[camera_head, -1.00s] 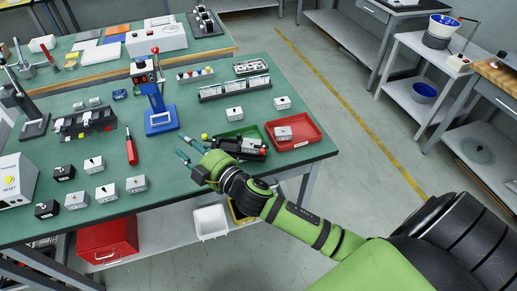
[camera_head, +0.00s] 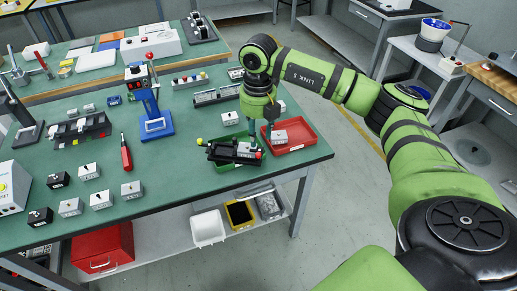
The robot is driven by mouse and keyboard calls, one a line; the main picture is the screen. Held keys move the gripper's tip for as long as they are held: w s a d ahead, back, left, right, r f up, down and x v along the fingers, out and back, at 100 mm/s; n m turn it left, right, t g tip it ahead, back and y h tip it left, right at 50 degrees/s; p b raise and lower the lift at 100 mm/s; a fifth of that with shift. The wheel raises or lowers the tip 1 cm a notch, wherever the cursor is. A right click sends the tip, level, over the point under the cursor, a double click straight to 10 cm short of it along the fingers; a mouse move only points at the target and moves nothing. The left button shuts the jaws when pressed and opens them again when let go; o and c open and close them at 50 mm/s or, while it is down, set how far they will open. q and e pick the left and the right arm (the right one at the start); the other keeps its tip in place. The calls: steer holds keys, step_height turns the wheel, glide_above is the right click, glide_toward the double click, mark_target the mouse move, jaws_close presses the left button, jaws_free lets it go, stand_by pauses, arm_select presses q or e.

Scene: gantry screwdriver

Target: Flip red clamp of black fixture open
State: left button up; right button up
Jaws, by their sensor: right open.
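A black fixture (camera_head: 233,153) sits over a green tray at the table's right front. A yellow-green knob shows at its left end and a small red part (camera_head: 258,155) at its right end. Whether this red part is the clamp is too small to tell. A second black fixture (camera_head: 80,131) stands at the left of the table, with a small red part at its right end. My right gripper (camera_head: 261,136) points down, open and empty, just above and behind the first fixture's right end, near the red tray. My left gripper is not in view.
A red tray (camera_head: 311,141) holding a grey box (camera_head: 279,137) is right of the fixture. A blue stand (camera_head: 156,126) and a red-handled screwdriver (camera_head: 126,155) are to its left. Several small boxes lie at the left front. The front middle of the table is clear.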

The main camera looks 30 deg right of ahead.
mark_target(258, 153)
steer(key=shift+d+f, duration=0.15)
steer(key=shift+f, duration=0.2)
steer(key=shift+f+p, duration=0.7)
steer(key=shift+f, duration=2.45)
jaws_close()
